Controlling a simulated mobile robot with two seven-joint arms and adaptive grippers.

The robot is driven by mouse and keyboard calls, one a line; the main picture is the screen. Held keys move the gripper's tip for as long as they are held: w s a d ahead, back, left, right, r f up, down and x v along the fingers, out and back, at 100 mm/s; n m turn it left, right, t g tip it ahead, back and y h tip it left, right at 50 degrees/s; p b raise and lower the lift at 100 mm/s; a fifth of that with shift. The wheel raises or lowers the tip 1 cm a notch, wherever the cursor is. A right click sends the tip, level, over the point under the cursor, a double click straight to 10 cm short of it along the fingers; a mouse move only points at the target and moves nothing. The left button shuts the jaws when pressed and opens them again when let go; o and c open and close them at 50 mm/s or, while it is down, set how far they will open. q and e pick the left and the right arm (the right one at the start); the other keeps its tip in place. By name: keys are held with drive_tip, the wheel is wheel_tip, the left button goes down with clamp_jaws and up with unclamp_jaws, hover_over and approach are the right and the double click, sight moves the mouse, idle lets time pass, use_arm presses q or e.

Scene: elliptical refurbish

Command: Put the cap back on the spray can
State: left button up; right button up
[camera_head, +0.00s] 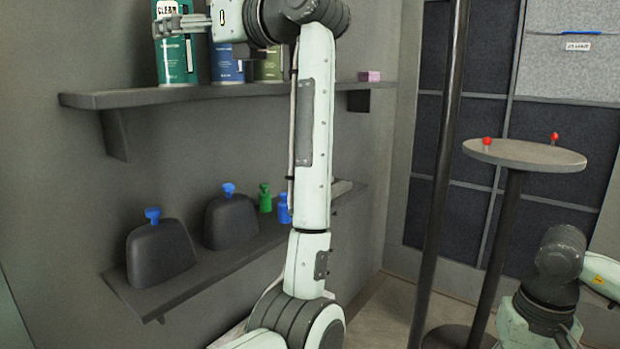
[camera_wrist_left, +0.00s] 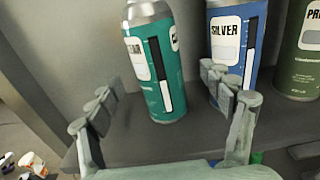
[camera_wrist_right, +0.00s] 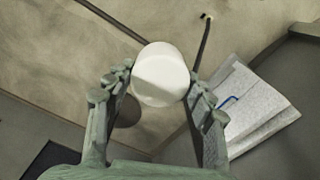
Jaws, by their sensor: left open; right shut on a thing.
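A teal spray can labelled CLEAR (camera_head: 176,58) stands upright on the upper wall shelf; its top is cut off in the head view. In the left wrist view the teal can (camera_wrist_left: 155,70) shows a silver shoulder, with its top out of frame. My left gripper (camera_head: 185,24) is open in front of this can. In the left wrist view the fingers of my left gripper (camera_wrist_left: 162,98) are spread, with the can ahead between them. In the right wrist view my right gripper (camera_wrist_right: 160,88) is shut on a white rounded cap (camera_wrist_right: 161,76). The head view does not show it.
A blue SILVER can (camera_head: 226,64) and an olive can (camera_head: 268,66) stand right of the teal one on the upper shelf (camera_head: 120,98). A lower shelf (camera_head: 170,292) holds dark blocks and small bottles. A round table (camera_head: 525,154) with red-topped knobs stands right.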

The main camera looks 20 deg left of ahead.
sight(178, 1)
use_arm(q)
drive_tip(key=shift+a, duration=0.15)
drive_tip(key=shift+x, duration=2.6)
drive_tip(key=shift+s, duration=0.1)
drive_tip(key=shift+c, duration=0.3)
drive_tip(key=c, duration=1.6)
drive_tip(key=shift+r, duration=0.5)
use_arm(e)
drive_tip(key=shift+r, duration=0.1)
use_arm(q)
drive_tip(key=r, duration=0.3)
drive_tip(key=shift+s+a+r+p, duration=0.1)
drive_tip(key=shift+s+r+p, duration=0.25)
drive_tip(key=shift+s+r, duration=0.05)
use_arm(e)
drive_tip(key=shift+r, duration=0.45)
use_arm(q)
drive_tip(key=s+r, duration=0.2)
drive_tip(key=s, duration=0.1)
drive_tip(key=s+a+r, duration=0.1)
drive_tip(key=s+r, duration=0.1)
drive_tip(key=s, duration=0.2)
drive_tip(key=s+a+r, duration=0.1)
drive_tip(key=s+r, duration=0.1)
drive_tip(key=s, duration=0.1)
drive_tip(key=shift+s+r, duration=0.15)
drive_tip(key=shift+s, duration=0.2)
